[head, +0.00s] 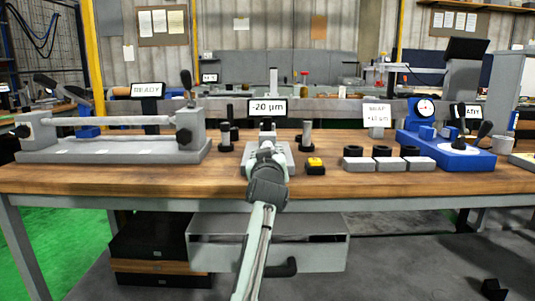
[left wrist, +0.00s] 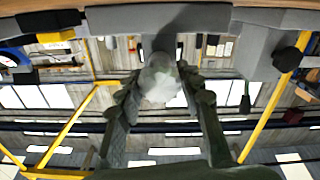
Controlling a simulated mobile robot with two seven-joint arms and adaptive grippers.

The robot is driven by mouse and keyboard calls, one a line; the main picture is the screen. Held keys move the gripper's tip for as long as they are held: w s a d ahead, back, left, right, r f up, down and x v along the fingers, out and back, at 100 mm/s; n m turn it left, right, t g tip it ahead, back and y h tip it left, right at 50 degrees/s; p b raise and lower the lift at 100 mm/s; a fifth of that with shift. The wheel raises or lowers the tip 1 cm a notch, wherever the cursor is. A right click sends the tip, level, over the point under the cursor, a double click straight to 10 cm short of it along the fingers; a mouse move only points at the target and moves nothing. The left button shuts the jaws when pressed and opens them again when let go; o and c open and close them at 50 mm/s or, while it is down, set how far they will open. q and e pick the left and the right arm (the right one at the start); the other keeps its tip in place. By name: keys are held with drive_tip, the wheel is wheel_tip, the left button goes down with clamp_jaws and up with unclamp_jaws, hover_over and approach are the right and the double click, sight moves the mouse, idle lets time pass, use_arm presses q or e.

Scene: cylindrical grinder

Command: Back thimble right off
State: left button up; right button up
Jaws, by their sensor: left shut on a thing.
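My left gripper (head: 266,158) reaches in from the bottom centre to a small grey fixture (head: 285,152) on the bench. In the left wrist view, its two dark fingers (left wrist: 160,98) stand on either side of a pale rounded knob, apparently the thimble (left wrist: 160,82), and are shut on it. In the head view, the gripper mostly hides the thimble. A display (head: 267,107) behind the fixture reads -20 µm. My right gripper is not in view.
A yellow-topped button box (head: 315,165) stands close to the right of the fixture. Dark posts flank the fixture. Several white blocks with black rings (head: 390,163) and a blue device (head: 445,150) lie further right. A long grey grinder-like bench unit (head: 115,143) is on the left.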

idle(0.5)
use_arm(q)
drive_tip(key=o, duration=1.2)
drive_tip(key=s, duration=1.2)
